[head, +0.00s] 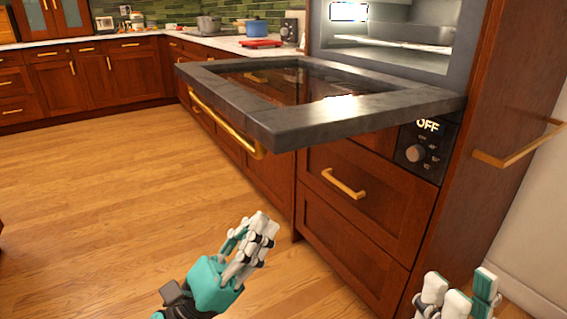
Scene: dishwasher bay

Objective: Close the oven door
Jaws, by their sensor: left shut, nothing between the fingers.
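The oven door (310,125) is folded down and stands out level from the oven, with a dark grey frame, a glass pane (290,82) and a brass handle (222,122) along its outer edge. The oven cavity (390,35) behind it is lit and shows a rack inside. My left gripper (262,222) is shut and empty, below the door and lower in the picture than the handle, apart from both. My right gripper (462,287) is at the bottom right edge, partly cut off, with its fingers apart and nothing seen between them.
A control panel (425,150) with a knob reads OFF beneath the oven. Wooden drawers (365,200) stand below, and a tall cabinet panel with a brass handle (518,145) is at right. The wood floor (110,190) at left is clear. A blue pot (257,28) stands on the far counter.

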